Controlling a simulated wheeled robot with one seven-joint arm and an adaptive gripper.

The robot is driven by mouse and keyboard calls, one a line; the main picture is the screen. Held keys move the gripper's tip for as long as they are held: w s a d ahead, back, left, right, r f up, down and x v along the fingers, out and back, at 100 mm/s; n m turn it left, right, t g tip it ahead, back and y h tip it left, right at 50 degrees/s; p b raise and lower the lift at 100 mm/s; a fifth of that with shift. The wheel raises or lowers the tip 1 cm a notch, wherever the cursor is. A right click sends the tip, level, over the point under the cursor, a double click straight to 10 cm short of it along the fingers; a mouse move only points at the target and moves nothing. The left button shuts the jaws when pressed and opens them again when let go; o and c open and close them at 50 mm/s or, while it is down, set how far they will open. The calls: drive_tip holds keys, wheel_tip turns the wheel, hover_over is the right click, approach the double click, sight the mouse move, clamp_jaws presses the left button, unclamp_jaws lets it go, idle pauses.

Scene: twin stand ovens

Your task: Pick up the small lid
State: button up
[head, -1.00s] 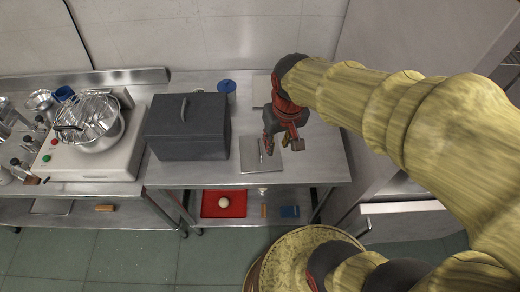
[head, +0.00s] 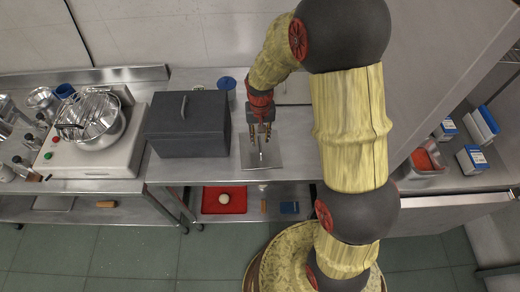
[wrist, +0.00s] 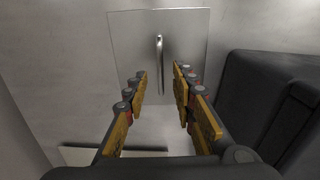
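The small lid is a thin grey square plate (head: 273,158) with a slim bar handle. It lies flat on the steel table, right of the dark box. In the wrist view the lid (wrist: 190,35) fills the upper middle, its handle upright in the picture. My gripper (head: 260,138) is over the lid's far part, pointing down. In the wrist view my gripper (wrist: 161,75) is open, its two fingers apart and empty. The handle shows between and just beyond the fingertips. I cannot tell the exact height of the fingertips above the lid.
The dark lidded box (head: 188,125) stands close to the lid's left, and near the fingers' right in the wrist view (wrist: 275,105). A blue cup (head: 226,84) stands behind. A red tray (head: 224,200) is on the shelf below. A steel bowl (head: 92,120) sits on the scale at left.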

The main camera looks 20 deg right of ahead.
sight(260, 144)
drive_tip(key=shift+f+b, duration=0.6)
drive_tip(key=shift+f, duration=2.2)
drive_tip(key=shift+c, duration=1.4)
drive_tip(key=c, duration=0.4)
